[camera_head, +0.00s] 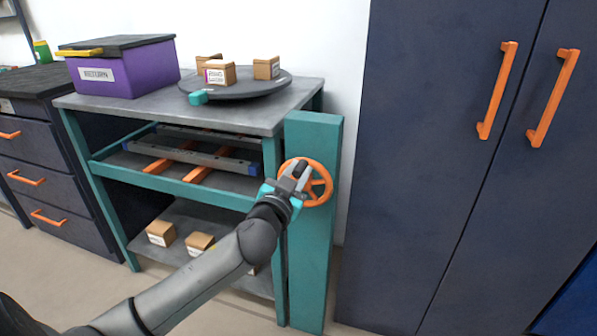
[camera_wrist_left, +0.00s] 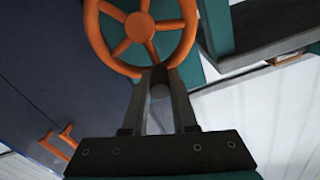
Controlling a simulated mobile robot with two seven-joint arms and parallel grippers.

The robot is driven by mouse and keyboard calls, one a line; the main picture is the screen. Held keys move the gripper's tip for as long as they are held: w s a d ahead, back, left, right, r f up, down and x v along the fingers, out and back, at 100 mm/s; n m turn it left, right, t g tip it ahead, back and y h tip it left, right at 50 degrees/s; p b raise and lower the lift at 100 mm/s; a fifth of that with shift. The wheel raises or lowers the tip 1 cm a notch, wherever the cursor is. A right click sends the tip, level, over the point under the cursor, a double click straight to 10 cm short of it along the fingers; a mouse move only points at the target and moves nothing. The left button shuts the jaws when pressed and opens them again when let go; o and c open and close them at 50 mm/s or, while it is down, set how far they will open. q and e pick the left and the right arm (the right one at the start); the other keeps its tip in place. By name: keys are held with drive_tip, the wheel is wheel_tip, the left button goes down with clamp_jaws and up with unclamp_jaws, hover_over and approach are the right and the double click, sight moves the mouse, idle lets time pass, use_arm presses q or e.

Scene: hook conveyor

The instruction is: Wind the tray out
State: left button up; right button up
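The orange handwheel (camera_head: 322,190) sits on the front of a teal post at the right end of the workbench; it also fills the top of the left wrist view (camera_wrist_left: 140,28). My left gripper (camera_head: 300,171) is at the wheel's left part. In the left wrist view its two fingers (camera_wrist_left: 160,76) reach the rim, with a small gap between them. The tray (camera_head: 190,152), a grey frame with orange bars, lies inside the bench's upper shelf opening. My right gripper is not in view.
A purple bin (camera_head: 125,72) and a dark turntable (camera_head: 240,88) with small boxes stand on the bench top. More boxes (camera_head: 160,233) lie on the lower shelf. A dark cabinet (camera_head: 430,150) with orange handles stands close on the right. Drawers (camera_head: 55,180) stand at the left.

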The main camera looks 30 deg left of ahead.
use_arm(q)
clamp_jaws()
idle(0.9)
